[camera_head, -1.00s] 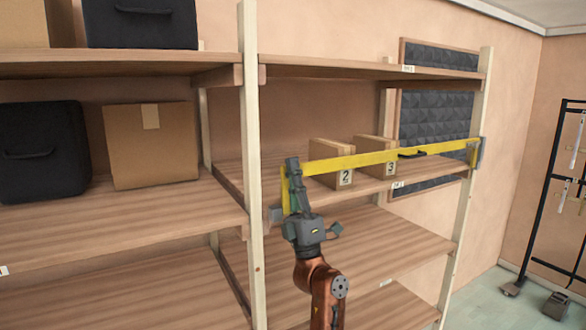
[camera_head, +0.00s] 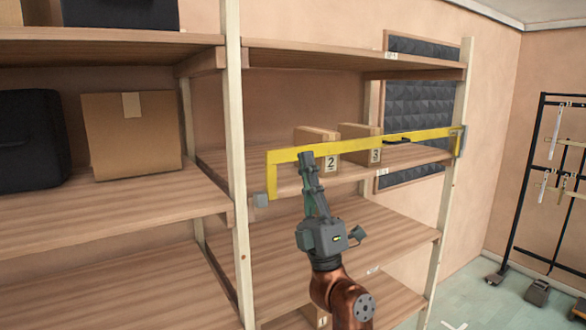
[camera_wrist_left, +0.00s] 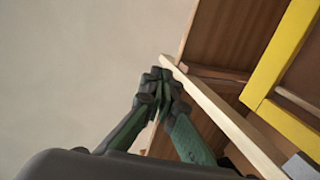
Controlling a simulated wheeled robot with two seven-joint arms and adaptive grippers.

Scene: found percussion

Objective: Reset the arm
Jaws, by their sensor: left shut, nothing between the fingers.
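My left gripper (camera_head: 306,158) is shut and empty, pointing up in front of the shelving in the head view. Its tips overlap the yellow bar (camera_head: 430,135) near the bar's left end; I cannot tell whether they touch. In the left wrist view my closed fingers (camera_wrist_left: 160,84) hold nothing, and the yellow bar (camera_wrist_left: 284,50) shows at the right, apart from them. My right gripper is not in view.
The bar spans the right bay of the wooden shelving (camera_head: 238,180). Behind it stand box 2 (camera_head: 331,164) and box 3 (camera_head: 375,156). A cardboard box (camera_head: 130,140) and a black bin (camera_head: 30,138) sit left. A black rack (camera_head: 514,190) stands right.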

